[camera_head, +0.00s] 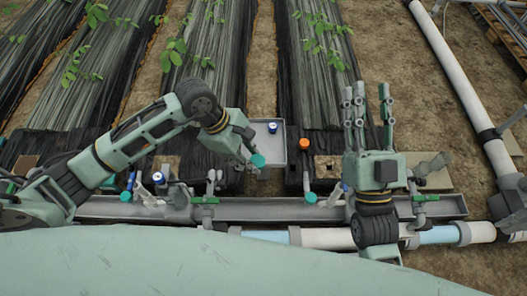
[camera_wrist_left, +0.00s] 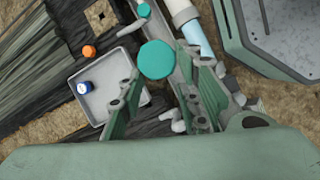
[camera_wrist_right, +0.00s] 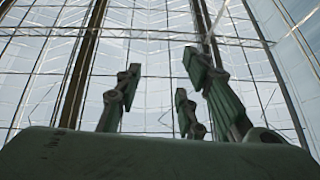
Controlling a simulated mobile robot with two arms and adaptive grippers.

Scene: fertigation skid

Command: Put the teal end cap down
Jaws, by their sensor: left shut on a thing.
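My left gripper (camera_head: 252,158) is shut on a round teal end cap (camera_head: 258,160), held over the near edge of a shallow grey tray (camera_head: 291,152). In the left wrist view the teal end cap (camera_wrist_left: 157,60) shows large between the fingers, with the tray (camera_wrist_left: 76,75) lower and to its left. A blue-and-white cap (camera_head: 272,128) stands in the tray. My right gripper (camera_head: 368,97) points upward, open and empty. In the right wrist view its fingers (camera_wrist_right: 155,78) stand apart against the greenhouse roof.
An orange cap (camera_head: 304,143) is just outside the tray's right side. Other teal caps sit on the pipework at left (camera_head: 126,196) and centre (camera_head: 311,198). A long grey trough (camera_head: 270,211) with pipe fittings runs in front. Most of the tray floor is bare.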

